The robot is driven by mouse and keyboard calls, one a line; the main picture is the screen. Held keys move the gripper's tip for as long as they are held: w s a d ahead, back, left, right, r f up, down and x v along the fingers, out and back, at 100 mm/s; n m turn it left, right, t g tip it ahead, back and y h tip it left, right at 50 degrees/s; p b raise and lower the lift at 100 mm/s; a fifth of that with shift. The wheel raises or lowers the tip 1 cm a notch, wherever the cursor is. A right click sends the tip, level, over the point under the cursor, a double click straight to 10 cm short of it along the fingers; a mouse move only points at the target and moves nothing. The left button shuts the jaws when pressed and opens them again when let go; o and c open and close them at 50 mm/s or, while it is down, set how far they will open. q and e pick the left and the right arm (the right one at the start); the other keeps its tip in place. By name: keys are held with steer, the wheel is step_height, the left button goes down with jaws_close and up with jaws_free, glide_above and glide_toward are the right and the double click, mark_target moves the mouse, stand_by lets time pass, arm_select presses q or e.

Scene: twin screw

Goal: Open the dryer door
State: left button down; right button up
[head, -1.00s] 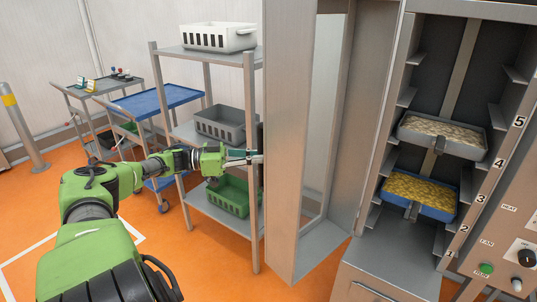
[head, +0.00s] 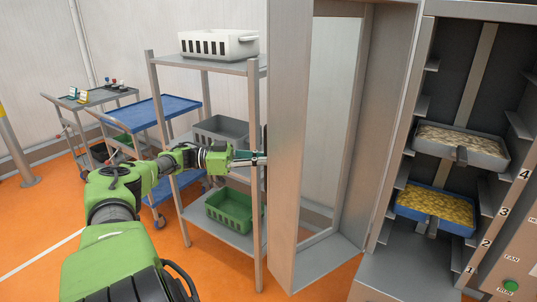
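The dryer door (head: 288,150) stands swung wide open to the left of the dryer cabinet (head: 400,160), its inner side and long pane facing right. A dark upright handle (head: 265,141) shows in part at the door's left side. My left gripper (head: 260,158) is at this handle, with its fingers closed around it as far as I can see; the fingertips are partly hidden at the door's edge. My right gripper is not in view.
Inside the dryer are a grey tray (head: 488,150) and a blue tray (head: 408,205) with food pieces. A shelf rack (head: 155,120) with baskets stands close behind my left arm and the door. Trolleys (head: 150,108) stand further left. Orange floor is clear at lower left.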

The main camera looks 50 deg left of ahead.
arm_select(q)
steer(key=shift+f, duration=0.1)
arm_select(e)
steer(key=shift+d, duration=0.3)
arm_select(q)
steer(key=c, duration=2.1)
jaws_free()
steer(key=shift+w, duration=0.1)
steer(key=shift+v, duration=3.75)
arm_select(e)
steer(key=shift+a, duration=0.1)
arm_select(q)
steer(key=shift+a, duration=0.1)
